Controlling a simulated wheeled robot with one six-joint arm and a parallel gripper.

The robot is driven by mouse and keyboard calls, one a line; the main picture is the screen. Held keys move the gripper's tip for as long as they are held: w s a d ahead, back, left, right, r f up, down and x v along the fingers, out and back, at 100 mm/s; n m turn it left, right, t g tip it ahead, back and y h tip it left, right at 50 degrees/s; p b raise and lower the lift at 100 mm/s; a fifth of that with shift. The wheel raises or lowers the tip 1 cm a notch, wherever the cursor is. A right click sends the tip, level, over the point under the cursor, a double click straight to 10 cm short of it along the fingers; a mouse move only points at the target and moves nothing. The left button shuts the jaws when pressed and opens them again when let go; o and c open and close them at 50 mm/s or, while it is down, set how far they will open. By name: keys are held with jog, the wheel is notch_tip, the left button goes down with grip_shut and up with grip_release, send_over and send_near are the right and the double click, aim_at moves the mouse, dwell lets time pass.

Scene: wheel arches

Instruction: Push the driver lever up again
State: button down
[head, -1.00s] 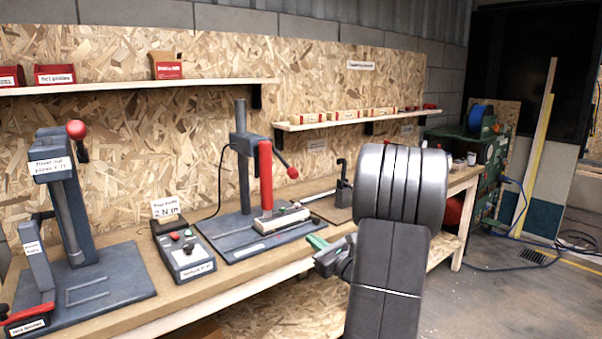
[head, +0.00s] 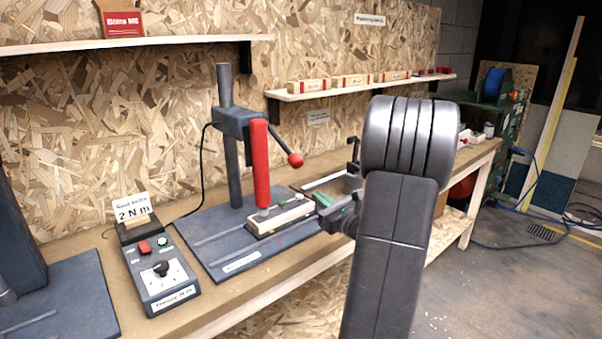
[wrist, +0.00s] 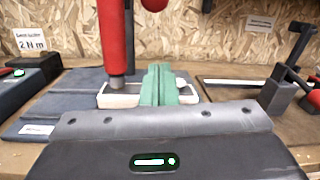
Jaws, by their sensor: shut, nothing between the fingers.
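The driver is a red cylinder (head: 261,165) on a dark post stand, and it also shows in the wrist view (wrist: 112,35). Its lever (head: 281,142) slopes down to the right and ends in a red ball knob (head: 295,160). That knob shows at the top edge of the wrist view (wrist: 153,4). The driver's grey tip is at the left part of a pale block (head: 280,216); I cannot tell whether they touch. My gripper (head: 322,198) has green fingers, shut and empty, at the block's right end and below the knob. In the wrist view, the fingers (wrist: 159,72) hide part of the block.
A control box (head: 160,270) with a red button and a dial stands left of the driver's base plate (head: 215,260). A dark bracket-like fixture (head: 353,170) stands behind my gripper on the right. Shelves (head: 370,87) run along the wall above. The floor at right is open.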

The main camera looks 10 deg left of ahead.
jog(key=w+a+r+p, duration=0.3)
jog(key=w+a+r, duration=0.1)
jog(key=w+a, duration=0.1)
jog(key=shift+a+r, duration=0.2)
jog(key=shift+a, duration=0.65)
jog(key=shift+r+p, duration=0.15)
jog(key=shift+p, duration=0.25)
